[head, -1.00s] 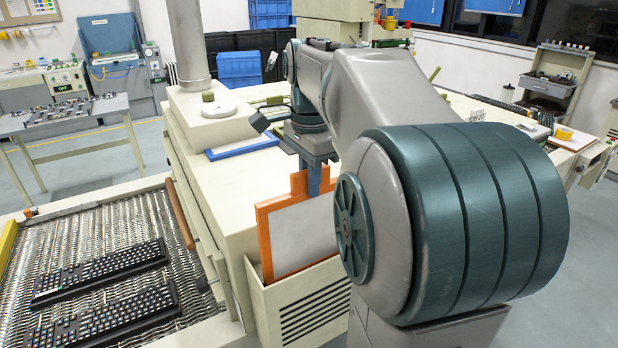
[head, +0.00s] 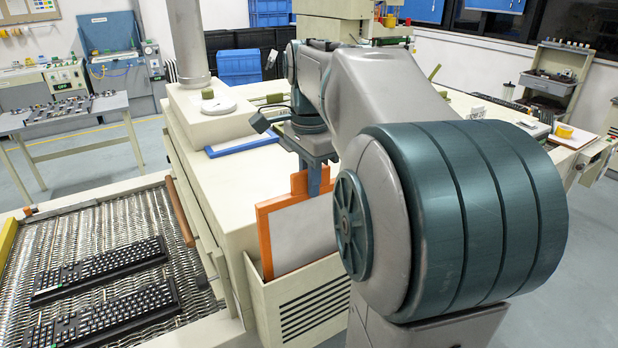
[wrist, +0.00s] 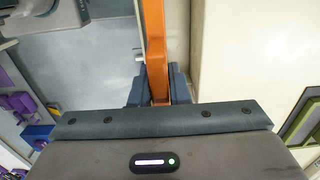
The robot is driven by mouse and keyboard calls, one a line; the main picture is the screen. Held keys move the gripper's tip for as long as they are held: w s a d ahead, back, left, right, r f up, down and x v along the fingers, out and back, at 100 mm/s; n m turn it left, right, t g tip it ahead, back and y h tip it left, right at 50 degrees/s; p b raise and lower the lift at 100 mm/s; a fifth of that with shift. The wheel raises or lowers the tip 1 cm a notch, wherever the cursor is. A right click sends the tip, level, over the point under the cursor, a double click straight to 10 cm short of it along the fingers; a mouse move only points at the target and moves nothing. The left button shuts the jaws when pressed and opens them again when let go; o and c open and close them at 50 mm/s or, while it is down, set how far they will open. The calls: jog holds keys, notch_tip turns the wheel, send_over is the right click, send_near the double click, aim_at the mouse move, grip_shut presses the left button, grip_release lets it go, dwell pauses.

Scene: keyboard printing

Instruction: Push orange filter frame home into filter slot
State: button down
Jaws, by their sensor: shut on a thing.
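The orange filter frame (head: 264,240) with a pale grey panel stands upright, its lower part down inside the cream slotted box (head: 300,303) on the side of the machine. Its lower edge is hidden by the box wall, and its right side is hidden behind my arm. My gripper (head: 318,182) is above it, shut on the tab at the frame's top edge. In the wrist view the orange frame (wrist: 155,50) shows edge-on, between my blue-grey fingers (wrist: 158,88). How deep the frame sits cannot be told.
The cream machine (head: 215,170) stands directly behind the box, with a blue-edged frame (head: 242,145) lying on top. A mesh conveyor (head: 130,225) with black keyboards (head: 100,270) is at left. Open floor (head: 560,250) lies at right.

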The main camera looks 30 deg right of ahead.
aim_at(310, 266)
jog(key=shift+f+b, duration=6.85)
jog(key=shift+f, duration=3)
jog(key=shift+r, duration=0.15)
jog(key=shift+p, duration=0.3)
jog(key=shift+p, duration=0.3)
